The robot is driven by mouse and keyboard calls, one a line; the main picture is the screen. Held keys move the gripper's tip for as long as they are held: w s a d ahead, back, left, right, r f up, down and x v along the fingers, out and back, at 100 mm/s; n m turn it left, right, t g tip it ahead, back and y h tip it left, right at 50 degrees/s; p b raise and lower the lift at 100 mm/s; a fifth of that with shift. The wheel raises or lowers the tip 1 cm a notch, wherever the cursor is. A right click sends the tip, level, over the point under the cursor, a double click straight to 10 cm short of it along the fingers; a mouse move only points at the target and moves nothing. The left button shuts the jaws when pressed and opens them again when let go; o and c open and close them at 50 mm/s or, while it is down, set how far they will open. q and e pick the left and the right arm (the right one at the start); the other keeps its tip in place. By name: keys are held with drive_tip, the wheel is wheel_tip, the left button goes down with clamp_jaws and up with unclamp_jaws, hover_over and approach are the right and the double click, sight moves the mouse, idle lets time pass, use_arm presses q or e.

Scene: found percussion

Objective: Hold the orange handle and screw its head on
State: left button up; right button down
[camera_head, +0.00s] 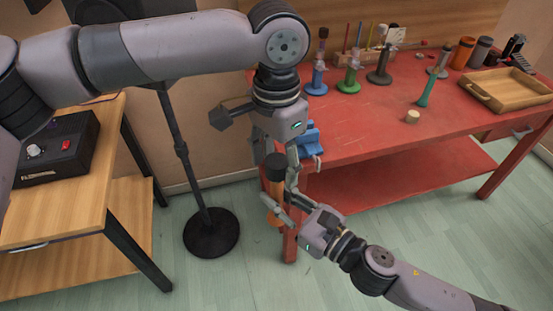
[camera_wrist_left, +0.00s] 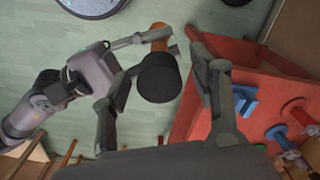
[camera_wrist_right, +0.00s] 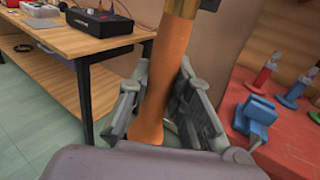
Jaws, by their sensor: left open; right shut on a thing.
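The orange handle (camera_wrist_right: 160,90) stands roughly upright between the fingers of my right gripper (camera_wrist_right: 165,100), which is shut on it; a brass collar (camera_wrist_right: 183,8) shows at its upper end. In the head view the handle (camera_head: 270,211) hangs in the air in front of the red bench. A dark cylindrical head (camera_wrist_left: 158,78) sits at the handle's upper end; whether it is screwed tight cannot be told. My left gripper (camera_head: 276,158) is above, pointing down, its open fingers on either side of the dark head, with gaps visible in the left wrist view.
The red bench (camera_head: 390,140) is close behind, with a blue vise-like block (camera_head: 308,138) at its near corner. Colored stands and a wooden tray (camera_head: 505,92) are farther back. A wooden table (camera_head: 75,190) with a black box (camera_head: 60,150) and a round-based stand (camera_head: 211,233) are left.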

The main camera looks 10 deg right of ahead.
use_arm(q)
wheel_tip(320, 180, up, 12)
idle(0.6)
drive_tip(key=shift+w, duration=0.1)
idle(0.4)
